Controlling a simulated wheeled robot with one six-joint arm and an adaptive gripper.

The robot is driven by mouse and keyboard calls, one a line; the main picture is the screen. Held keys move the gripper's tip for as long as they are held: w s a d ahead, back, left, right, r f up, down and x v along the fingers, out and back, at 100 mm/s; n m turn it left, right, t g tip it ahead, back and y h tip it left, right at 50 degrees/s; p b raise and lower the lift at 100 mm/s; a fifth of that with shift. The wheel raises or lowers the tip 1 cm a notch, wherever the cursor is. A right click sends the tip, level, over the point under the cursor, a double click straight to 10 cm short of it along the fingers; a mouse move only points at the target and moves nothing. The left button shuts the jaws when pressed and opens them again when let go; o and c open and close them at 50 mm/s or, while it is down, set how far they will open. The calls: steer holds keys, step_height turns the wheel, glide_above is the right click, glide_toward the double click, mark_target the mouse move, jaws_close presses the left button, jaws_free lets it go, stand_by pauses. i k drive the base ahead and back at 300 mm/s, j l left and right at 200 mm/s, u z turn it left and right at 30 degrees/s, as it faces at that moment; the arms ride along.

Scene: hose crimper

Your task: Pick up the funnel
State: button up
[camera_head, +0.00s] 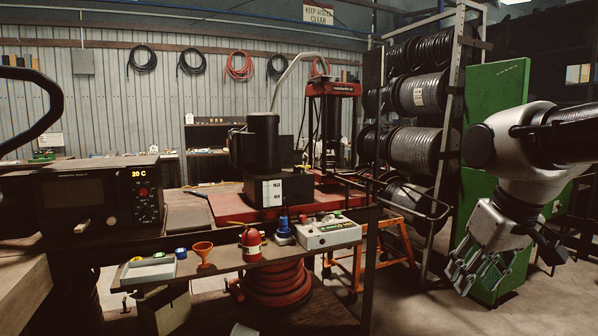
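An orange funnel (203,252) stands on the narrow front shelf (222,264) of the workbench, left of centre in the head view. Its wide mouth faces up. A small red bottle (251,244) stands to its right, apart from it. My gripper (474,272) hangs at the far right, pointing down and left, well away from the funnel and the shelf. Its fingers look spread apart with nothing between them.
A blue item (283,232) and a white control box (328,233) stand right of the bottle. Tape rolls and a grey tray (148,270) lie left of the funnel. An orange frame (397,240) and hose rack (425,130) stand between bench and arm. A red hose coil (275,284) sits below.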

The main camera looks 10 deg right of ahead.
mark_target(203, 249)
steer(key=i+j+u, duration=0.25)
steer(key=i+j, duration=0.2)
steer(key=i+j+u, duration=0.25)
steer(key=i, duration=0.35)
steer(key=j, duration=0.1)
